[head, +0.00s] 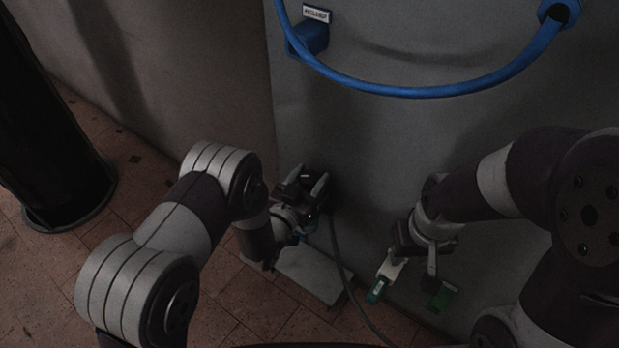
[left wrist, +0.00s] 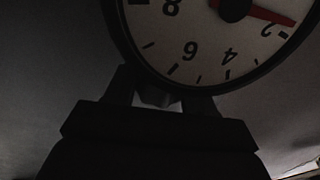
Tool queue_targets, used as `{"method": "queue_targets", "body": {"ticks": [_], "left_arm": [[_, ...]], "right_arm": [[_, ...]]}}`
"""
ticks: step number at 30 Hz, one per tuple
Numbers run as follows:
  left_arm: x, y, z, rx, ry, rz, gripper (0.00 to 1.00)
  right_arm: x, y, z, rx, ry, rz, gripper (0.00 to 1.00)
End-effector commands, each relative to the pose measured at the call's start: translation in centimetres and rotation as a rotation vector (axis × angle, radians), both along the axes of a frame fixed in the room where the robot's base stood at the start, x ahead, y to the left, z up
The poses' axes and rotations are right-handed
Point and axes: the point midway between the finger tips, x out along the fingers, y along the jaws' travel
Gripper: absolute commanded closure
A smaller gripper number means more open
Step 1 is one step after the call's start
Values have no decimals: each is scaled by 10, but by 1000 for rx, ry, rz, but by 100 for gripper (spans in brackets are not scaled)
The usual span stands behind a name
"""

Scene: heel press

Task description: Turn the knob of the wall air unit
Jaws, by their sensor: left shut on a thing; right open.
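My left gripper (head: 307,189) is at the grey wall panel, at a small dark fitting (head: 318,174). In the left wrist view a round white dial (left wrist: 205,45) with black numbers and a red needle (left wrist: 265,13) fills the top. Just below it, the two dark fingers are shut on a small dark piece, seemingly the knob (left wrist: 157,97). Most of the knob is hidden by the fingers and the dark. My right gripper (head: 408,278) is open, low in front of the panel, near white and green pieces (head: 378,288).
A dark cable (head: 337,255) hangs below my left gripper past a pale slab (head: 310,274) on the tiled floor. A black column (head: 45,140) stands far left.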

Motion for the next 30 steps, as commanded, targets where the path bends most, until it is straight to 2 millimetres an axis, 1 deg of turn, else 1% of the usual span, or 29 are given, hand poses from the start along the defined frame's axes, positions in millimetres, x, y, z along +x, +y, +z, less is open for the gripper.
{"method": "queue_targets", "body": {"ticks": [5,11,19,30], "left_arm": [[0,1,0,0,0,-25,76],[0,2,0,1,0,-122,76],[1,2,0,1,-2,-351,76],[1,1,-2,2,0,-661,76]], "right_arm": [[0,0,1,0,0,0,57],[0,0,3,0,0,0,57],[0,0,6,0,0,0,57],[0,0,4,0,0,0,57]]}}
